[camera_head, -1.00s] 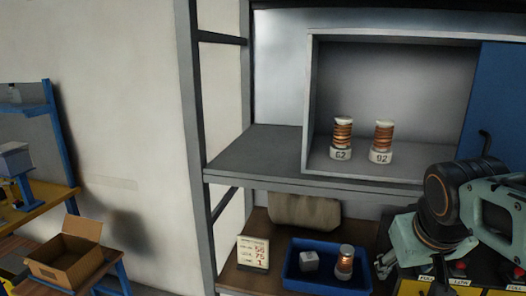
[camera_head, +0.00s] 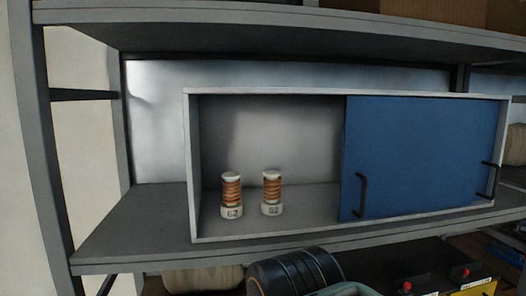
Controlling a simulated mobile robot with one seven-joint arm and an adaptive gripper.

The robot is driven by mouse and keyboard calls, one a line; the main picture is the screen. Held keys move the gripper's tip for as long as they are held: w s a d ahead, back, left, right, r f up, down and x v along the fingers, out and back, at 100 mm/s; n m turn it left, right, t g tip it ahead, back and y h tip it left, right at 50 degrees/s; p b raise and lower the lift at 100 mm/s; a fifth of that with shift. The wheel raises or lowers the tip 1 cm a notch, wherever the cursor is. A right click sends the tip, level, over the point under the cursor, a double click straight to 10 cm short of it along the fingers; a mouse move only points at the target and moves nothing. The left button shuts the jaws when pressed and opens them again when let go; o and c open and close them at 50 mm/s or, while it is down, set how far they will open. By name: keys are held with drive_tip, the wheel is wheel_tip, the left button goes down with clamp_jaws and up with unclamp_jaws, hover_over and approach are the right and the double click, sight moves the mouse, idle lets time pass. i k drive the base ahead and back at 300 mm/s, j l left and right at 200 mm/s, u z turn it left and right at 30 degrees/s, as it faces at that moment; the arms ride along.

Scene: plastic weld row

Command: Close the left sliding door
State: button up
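A grey cabinet (camera_head: 192,150) stands on a shelf, its left half open. A blue sliding panel (camera_head: 425,150) covers its right half. One black handle (camera_head: 361,196) is near the panel's left edge and another black handle (camera_head: 487,181) is near its right end. I cannot tell clearly whether two doors overlap there.
The grey shelf board (camera_head: 130,225) runs under the cabinet, with another shelf board (camera_head: 240,28) above it. A grey upright (camera_head: 48,130) stands at the left. Red buttons (camera_head: 407,286) and a beige bundle (camera_head: 205,280) show on the level below.

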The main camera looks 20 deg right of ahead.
sight(400, 156)
drive_tip(key=z, duration=1.8)
drive_tip(key=i+l+z, duration=0.1)
drive_tip(key=l, duration=0.25)
drive_tip(key=i+l, duration=0.1)
drive_tip(key=l, duration=0.25)
drive_tip(key=z, duration=0.05)
